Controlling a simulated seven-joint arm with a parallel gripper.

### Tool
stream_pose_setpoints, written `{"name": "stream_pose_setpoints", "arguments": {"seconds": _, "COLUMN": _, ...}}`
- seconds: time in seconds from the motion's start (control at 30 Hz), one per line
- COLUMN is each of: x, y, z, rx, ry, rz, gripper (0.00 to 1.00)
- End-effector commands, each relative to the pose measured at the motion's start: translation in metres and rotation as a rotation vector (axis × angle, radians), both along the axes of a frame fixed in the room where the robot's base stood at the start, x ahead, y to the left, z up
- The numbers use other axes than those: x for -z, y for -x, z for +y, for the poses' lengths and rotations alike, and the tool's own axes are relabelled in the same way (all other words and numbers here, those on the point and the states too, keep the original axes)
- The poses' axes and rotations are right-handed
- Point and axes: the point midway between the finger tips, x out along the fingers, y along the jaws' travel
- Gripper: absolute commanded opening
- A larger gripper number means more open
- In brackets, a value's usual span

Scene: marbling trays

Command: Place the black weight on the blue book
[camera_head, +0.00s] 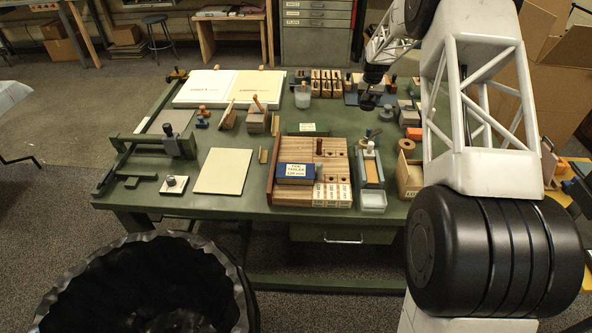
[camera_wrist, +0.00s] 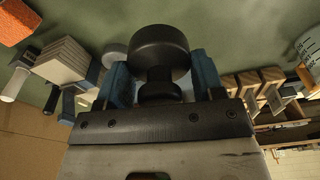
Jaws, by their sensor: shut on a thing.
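The black weight (camera_wrist: 160,48) is a round knob with a wide head and narrow neck. My gripper (camera_wrist: 161,82) is shut on it, with a blue finger on each side of the neck. In the head view my gripper (camera_head: 374,78) is over the back right of the table, with the weight (camera_head: 367,102) below it. Whether the weight touches the table is unclear. The blue book (camera_head: 296,174) with a white label lies on the left front of a striped wooden block, forward and left of my gripper. Its top looks bare.
The green table (camera_head: 232,150) is crowded. Near my gripper stand several wooden blocks (camera_head: 327,80) and a jar (camera_head: 302,97). A wooden peg (camera_head: 319,146) rises behind the book. A green box (camera_head: 307,129) lies farther back. A cream board (camera_head: 222,171) lies left of the book.

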Motion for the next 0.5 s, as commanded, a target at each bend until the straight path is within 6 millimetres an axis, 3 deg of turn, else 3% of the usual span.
{"name": "stream_pose_setpoints", "arguments": {"seconds": 0.27, "x": -0.012, "y": 0.028, "z": 0.043, "rx": 0.002, "ry": 0.000, "rz": 0.002, "gripper": 0.17}}
{"name": "stream_pose_setpoints", "arguments": {"seconds": 0.5, "x": -0.023, "y": 0.071, "z": 0.081, "rx": 0.058, "ry": 0.001, "rz": 0.006, "gripper": 0.17}}
